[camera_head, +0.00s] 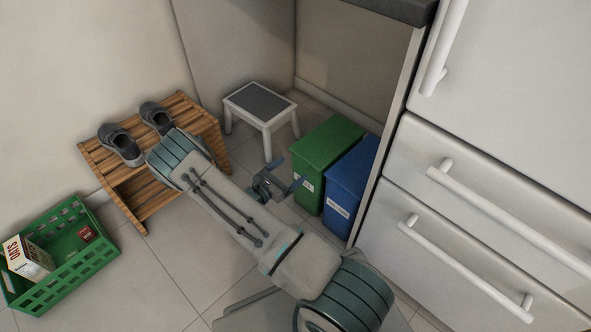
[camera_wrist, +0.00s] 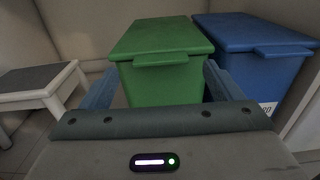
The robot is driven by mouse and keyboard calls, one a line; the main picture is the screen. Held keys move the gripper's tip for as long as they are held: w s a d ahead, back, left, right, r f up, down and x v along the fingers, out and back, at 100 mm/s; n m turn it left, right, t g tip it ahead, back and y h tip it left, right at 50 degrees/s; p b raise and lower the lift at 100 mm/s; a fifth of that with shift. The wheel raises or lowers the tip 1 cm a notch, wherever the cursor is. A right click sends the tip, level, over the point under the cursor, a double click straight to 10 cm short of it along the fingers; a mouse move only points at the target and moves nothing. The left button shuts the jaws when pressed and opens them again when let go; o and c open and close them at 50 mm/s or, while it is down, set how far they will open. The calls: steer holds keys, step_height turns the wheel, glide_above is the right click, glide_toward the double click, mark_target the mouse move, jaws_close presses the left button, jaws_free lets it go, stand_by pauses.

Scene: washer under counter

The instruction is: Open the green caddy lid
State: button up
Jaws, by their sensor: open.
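The green caddy (camera_head: 318,172) stands on the floor under the counter, with its lid (camera_head: 328,141) shut. In the wrist view the green lid (camera_wrist: 160,40) is straight ahead, and its front lip (camera_wrist: 160,60) juts toward me. My gripper (camera_head: 285,188) is in front of the caddy, low and close to its front face. In the wrist view its two blue fingers stand apart, one at each side of the green caddy. The gripper is open with nothing held. The fingertips are partly hidden, so I cannot tell whether they touch the caddy.
A blue caddy (camera_head: 351,181) stands right beside the green one, next to white drawers (camera_head: 460,230). A white step stool (camera_head: 262,112) is at the back left. A wooden rack (camera_head: 133,187) with grey shoes and a green crate (camera_head: 75,272) are at the left.

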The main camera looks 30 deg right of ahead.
steer(key=shift+b+x, duration=0.3)
steer(key=shift+x, duration=1.15)
